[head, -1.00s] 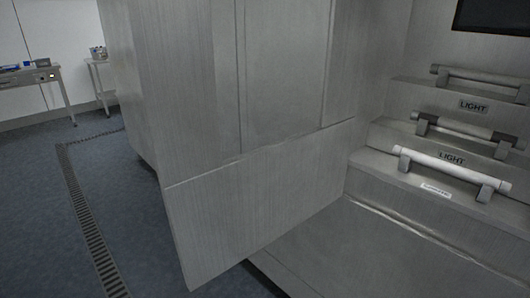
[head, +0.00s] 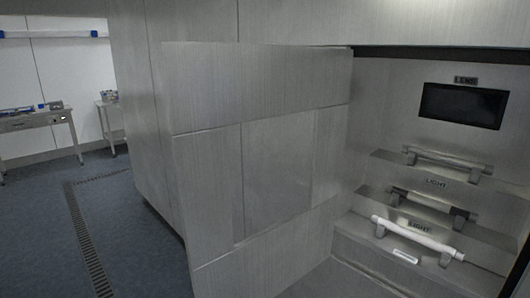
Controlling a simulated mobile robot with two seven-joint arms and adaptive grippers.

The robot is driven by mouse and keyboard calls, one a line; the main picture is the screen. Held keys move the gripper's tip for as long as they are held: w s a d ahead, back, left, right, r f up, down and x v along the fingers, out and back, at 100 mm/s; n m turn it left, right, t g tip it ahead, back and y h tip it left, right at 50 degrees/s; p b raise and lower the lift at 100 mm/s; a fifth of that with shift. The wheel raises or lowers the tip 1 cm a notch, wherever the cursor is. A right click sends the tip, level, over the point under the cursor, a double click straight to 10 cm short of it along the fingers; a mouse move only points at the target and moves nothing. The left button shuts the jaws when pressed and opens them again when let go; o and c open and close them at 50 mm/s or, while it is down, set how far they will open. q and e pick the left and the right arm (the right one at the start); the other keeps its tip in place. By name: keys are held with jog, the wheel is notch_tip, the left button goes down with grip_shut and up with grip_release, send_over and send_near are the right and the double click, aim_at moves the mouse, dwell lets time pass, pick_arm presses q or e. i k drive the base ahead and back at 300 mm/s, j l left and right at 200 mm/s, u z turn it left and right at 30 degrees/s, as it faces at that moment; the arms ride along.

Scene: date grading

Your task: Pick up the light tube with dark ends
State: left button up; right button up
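The light tube with dark ends (head: 430,202) lies on the middle step inside the open cabinet at the right of the head view. Its middle is pale and both ends are dark. It rests level across two small grey holders. A grey tube (head: 447,159) lies on the step above. A plain white tube (head: 418,236) lies on the step below, nearer to me. Neither of my grippers shows in the head view, so their state is hidden.
An open metal door panel (head: 275,180) stands left of the steps. A dark panel (head: 463,106) under a LENS label (head: 466,79) is on the cabinet's back wall. A LIGHT label (head: 436,183) marks a step. Open floor (head: 125,240) lies left, with a table (head: 35,122) far back.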

aim_at(471, 217)
jog(key=i+j+z, duration=0.1)
jog(key=z, duration=0.8)
jog(key=j+z, duration=0.95)
jog(key=j, duration=0.55)
jog(key=k+j+z, duration=0.1)
jog(key=j, duration=0.5)
jog(key=k+j+z, duration=0.1)
jog(key=j, duration=0.5)
jog(key=l, duration=0.35)
jog(key=k+l, duration=0.15)
jog(key=l, duration=0.2)
jog(key=i+l, duration=0.1)
jog(key=l, duration=0.25)
jog(key=i+l+u, duration=0.15)
jog(key=l, duration=0.15)
jog(key=i+l, duration=0.1)
jog(key=l, duration=0.25)
jog(key=i+l+u, duration=0.1)
jog(key=l, duration=0.25)
